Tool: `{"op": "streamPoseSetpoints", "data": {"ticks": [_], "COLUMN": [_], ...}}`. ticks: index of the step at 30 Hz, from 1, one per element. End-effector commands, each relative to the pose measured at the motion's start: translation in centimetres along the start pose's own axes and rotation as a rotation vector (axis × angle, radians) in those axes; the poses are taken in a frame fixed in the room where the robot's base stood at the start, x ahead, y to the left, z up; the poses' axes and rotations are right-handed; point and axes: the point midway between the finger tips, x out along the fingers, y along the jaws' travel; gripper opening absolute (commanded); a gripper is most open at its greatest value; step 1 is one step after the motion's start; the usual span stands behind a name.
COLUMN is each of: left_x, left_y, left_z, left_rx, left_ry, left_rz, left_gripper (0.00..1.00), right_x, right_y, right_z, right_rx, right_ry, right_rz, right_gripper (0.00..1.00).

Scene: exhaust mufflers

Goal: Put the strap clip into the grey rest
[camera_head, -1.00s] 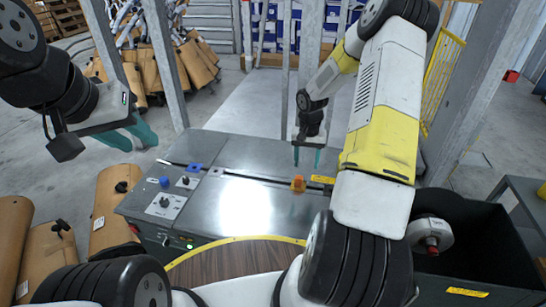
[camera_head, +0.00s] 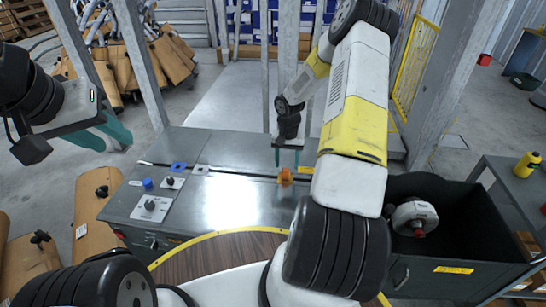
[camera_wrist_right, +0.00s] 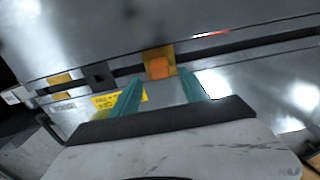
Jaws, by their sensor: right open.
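An orange piece (camera_head: 285,177), which looks like the strap clip, sits on the dark slot line across the grey metal table. It also shows in the wrist view as an orange block (camera_wrist_right: 158,66) on a yellow base. My right gripper (camera_head: 288,161) is open and empty just above and behind it. In the wrist view the teal fingers (camera_wrist_right: 162,80) stand apart, with the orange block just beyond and between their tips. A small light grey square (camera_head: 201,169), possibly the grey rest, lies left on the table. My left gripper (camera_head: 118,140) hangs open and empty at the left.
A blue square (camera_head: 179,167), a blue knob (camera_head: 148,184) and a control plate (camera_head: 150,208) are at the table's left. A dark bin (camera_head: 455,225) holding a whitish part stands at the right. Metal posts rise behind. The table's middle is clear.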

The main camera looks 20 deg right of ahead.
Motion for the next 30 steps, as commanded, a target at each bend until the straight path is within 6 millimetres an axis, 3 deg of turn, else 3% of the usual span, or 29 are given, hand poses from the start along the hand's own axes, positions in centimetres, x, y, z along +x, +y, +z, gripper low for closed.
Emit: {"op": "streamPoseSetpoints", "data": {"ticks": [5,15,27,30], "left_x": [0.0,0.0,0.0,0.0], "left_y": [0.0,0.0,0.0,0.0], "left_z": [0.0,0.0,0.0,0.0], "left_rx": [0.0,0.0,0.0,0.0], "left_ry": [0.0,0.0,0.0,0.0], "left_rz": [0.0,0.0,0.0,0.0], "left_gripper": [0.36,0.36,0.36,0.36], "right_x": [0.5,4.9,5.2,5.2], "right_y": [0.0,-0.2,-0.2,-0.2], "right_z": [0.1,0.7,0.7,0.7], "right_rx": [-0.001,-0.001,0.0,0.0], "right_ry": [-0.002,-0.002,0.0,0.0], "right_rz": [0.0,0.0,0.0,0.0], "right_gripper": [0.53,0.53,0.53,0.33]}}
